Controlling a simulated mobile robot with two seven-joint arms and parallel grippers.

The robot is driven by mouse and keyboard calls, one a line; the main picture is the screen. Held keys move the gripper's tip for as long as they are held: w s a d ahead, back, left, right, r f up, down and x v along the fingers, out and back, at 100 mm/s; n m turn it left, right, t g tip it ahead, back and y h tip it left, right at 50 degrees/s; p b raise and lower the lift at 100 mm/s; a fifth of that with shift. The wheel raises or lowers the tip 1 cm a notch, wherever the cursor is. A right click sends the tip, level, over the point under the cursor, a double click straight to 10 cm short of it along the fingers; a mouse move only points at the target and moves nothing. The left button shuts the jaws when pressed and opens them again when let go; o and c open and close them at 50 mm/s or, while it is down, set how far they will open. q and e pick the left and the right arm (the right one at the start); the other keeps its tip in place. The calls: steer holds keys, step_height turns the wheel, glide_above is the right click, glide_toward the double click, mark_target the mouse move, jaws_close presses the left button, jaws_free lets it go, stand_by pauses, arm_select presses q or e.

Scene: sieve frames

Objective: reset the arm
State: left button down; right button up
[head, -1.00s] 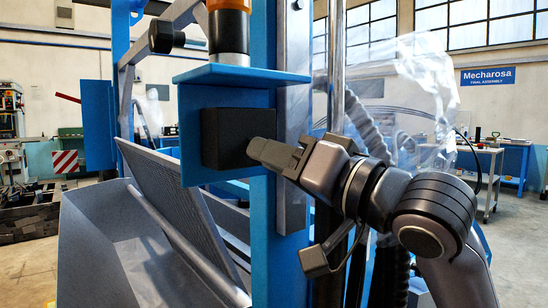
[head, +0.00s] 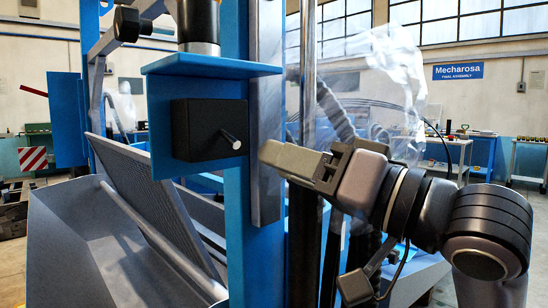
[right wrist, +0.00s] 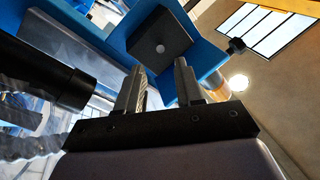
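My right gripper (head: 272,152) is in the head view at the middle right, apart from a black box with a small light-coloured lever or pin (head: 231,139) on its face. In the right wrist view its two fingers (right wrist: 161,80) stand apart with nothing between them. The black box (head: 207,129) is fixed to a blue bracket (head: 212,68) on a blue post. It also shows in the right wrist view (right wrist: 158,40), beyond the fingertips. My left gripper is not in view.
A tilted sieve frame (head: 155,195) leans in a grey-blue trough (head: 75,250) at the left. Dark vertical pipes (head: 303,240) and a clear plastic sheet (head: 375,85) stand close behind my right arm. Workbenches line the far wall.

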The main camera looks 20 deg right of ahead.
stand_by(0.5)
steer(key=w+d+f+g+h, duration=0.15)
steer(key=w+f, duration=0.25)
steer(key=f, duration=1)
steer(key=w+f+g+h, duration=0.1)
steer(key=w+f+h, duration=0.25)
steer(key=f, duration=1.05)
steer(key=s+f+n+g+h, duration=0.1)
steer(key=s+f+g, duration=0.1)
steer(key=s+f, duration=0.6)
steer(key=s+f+g, duration=0.1)
steer(key=s+f, duration=0.2)
steer(key=f, duration=0.8)
steer(key=s+f+n+g+h, duration=0.1)
steer(key=s+f+g, duration=0.1)
steer(key=s+f, duration=0.6)
step_height(320, 180, up, 11)
steer(key=d+p, duration=0.1)
steer(key=p, duration=1.4)
steer(key=shift+w+f+n+h+p, duration=0.2)
steer(key=shift+w+n+h+p, duration=0.1)
steer(key=shift+w+h+p, duration=0.1)
steer(key=shift+t, duration=0.25)
